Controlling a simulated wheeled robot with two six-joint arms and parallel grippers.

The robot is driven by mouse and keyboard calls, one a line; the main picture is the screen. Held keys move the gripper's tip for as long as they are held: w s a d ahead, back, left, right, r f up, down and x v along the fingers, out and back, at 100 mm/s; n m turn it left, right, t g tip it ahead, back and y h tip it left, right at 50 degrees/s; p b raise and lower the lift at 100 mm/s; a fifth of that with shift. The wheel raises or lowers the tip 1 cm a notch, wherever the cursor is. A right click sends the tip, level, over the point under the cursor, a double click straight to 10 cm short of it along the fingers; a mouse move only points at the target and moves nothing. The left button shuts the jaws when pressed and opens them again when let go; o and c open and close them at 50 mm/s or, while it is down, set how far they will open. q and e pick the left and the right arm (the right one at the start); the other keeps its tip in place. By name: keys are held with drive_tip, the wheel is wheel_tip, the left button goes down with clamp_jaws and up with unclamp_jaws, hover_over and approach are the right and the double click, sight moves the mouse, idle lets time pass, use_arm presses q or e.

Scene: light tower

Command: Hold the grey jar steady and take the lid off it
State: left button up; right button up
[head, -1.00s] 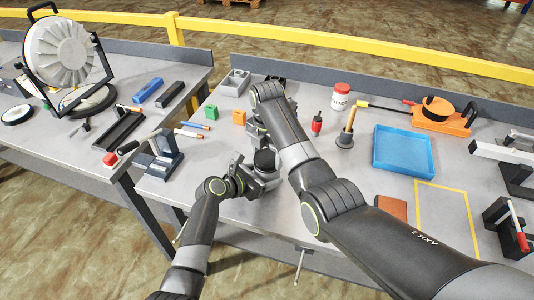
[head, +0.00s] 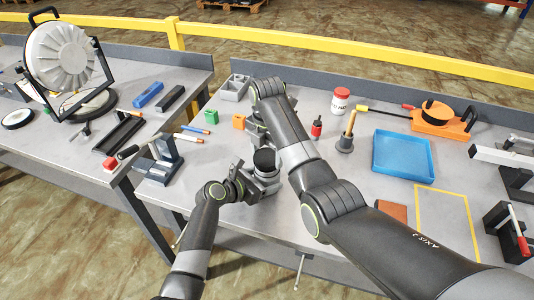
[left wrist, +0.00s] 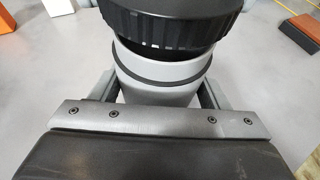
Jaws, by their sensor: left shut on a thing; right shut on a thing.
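The grey jar (left wrist: 160,88) stands upright on the table, between the fingers of my left gripper (left wrist: 160,100). In the head view, my left gripper (head: 262,186) is shut on the jar from the front left. The black ribbed lid (left wrist: 170,22) is over the jar's mouth, and it shows as a dark disc in the head view (head: 264,160).
To the right are a red-capped bottle (head: 340,101), a plunger-like tool (head: 346,140) and a blue tray (head: 403,156). A dark stand (head: 165,155) is to the left.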

sight(267, 157)
drive_tip(key=shift+r, duration=2)
use_arm(q)
drive_tip(key=o, duration=1.9)
drive_tip(key=shift+o, duration=0.2)
drive_tip(key=shift+a, duration=0.1)
